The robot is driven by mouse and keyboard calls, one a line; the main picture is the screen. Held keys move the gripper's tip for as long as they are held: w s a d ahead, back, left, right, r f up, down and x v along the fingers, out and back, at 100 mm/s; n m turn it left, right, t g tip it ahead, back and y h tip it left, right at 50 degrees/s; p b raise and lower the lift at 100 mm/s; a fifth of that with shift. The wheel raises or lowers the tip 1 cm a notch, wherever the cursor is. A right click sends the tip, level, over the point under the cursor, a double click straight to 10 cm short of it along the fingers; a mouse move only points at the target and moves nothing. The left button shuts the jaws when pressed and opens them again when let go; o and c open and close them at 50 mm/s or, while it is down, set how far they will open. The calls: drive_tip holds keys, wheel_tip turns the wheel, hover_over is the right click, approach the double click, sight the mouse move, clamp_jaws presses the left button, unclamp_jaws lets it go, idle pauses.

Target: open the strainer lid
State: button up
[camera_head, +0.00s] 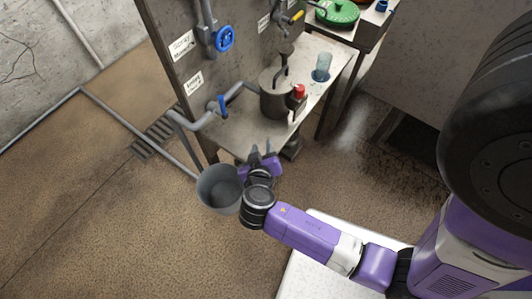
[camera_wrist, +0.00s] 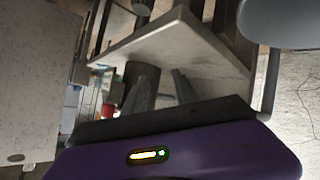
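The strainer appears to be the grey metal pot (camera_head: 273,104) standing upright on the metal shelf, with its lid on top and a tall handle (camera_head: 285,65) over it. A red knob (camera_head: 299,91) sits at its right side. My gripper (camera_head: 262,151) is in front of and below the shelf edge, apart from the pot, with nothing in it. In the wrist view my gripper's two grey fingers (camera_wrist: 163,88) stand apart with a gap between them. The lid cannot be made out in the wrist view.
A grey bucket (camera_head: 218,188) is close to the left of my gripper. A pipe with a blue valve (camera_head: 222,105) runs left of the pot. A clear cup (camera_head: 322,68) stands at the shelf's right. The shelf front edge (camera_head: 225,150) lies between gripper and pot.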

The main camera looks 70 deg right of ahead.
drive_tip(key=shift+s+a+f+n, duration=0.2)
drive_tip(key=shift+s+a+n, duration=0.1)
drive_tip(key=shift+a, duration=0.15)
idle(0.4)
